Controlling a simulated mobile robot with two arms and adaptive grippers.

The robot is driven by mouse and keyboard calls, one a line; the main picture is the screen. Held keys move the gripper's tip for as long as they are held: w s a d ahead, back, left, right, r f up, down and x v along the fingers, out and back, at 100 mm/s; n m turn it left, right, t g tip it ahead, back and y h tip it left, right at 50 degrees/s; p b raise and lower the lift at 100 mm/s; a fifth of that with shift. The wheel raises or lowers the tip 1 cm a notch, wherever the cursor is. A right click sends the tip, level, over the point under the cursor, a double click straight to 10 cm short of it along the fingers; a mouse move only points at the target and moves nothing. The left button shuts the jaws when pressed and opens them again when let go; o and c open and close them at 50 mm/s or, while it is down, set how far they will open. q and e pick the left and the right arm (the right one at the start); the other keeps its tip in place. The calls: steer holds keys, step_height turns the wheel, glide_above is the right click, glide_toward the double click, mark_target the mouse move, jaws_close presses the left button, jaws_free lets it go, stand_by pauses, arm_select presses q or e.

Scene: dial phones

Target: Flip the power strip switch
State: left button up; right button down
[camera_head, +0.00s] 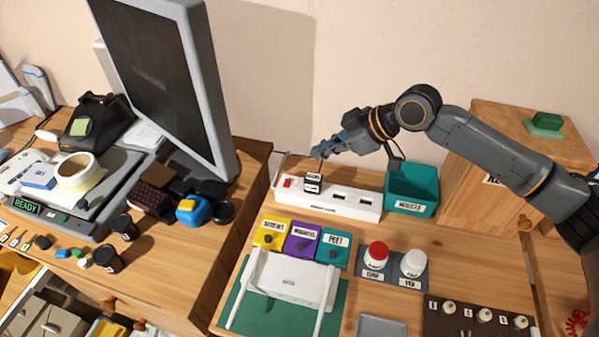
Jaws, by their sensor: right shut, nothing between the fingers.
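The white power strip (345,207) lies along the back of the right-hand desk, near the wall. Its red switch (287,183) is at its left end. A small black-and-white block (313,182) stands on the strip just right of the switch. My right gripper (315,154) reaches in from the right and is shut and empty. Its fingertips are above the strip, up and to the right of the switch, apparently not touching it. My left gripper is not in view.
A teal bin (411,190) stands at the strip's right end, beneath my arm. Yellow (271,234), purple (302,241) and teal (333,249) labelled boxes sit in front of the strip. A large monitor (165,75) rises at left.

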glide_above(294, 184)
steer(key=f, duration=0.3)
steer(key=f+p, duration=0.1)
steer(key=f, duration=0.2)
steer(key=shift+s+f, duration=0.2)
steer(key=shift+f, duration=0.15)
steer(key=f, duration=0.2)
steer(key=shift+w+f, duration=0.2)
steer(key=shift+f, duration=0.15)
steer(key=shift+w+f, duration=0.1)
steer(key=shift+f, duration=0.7)
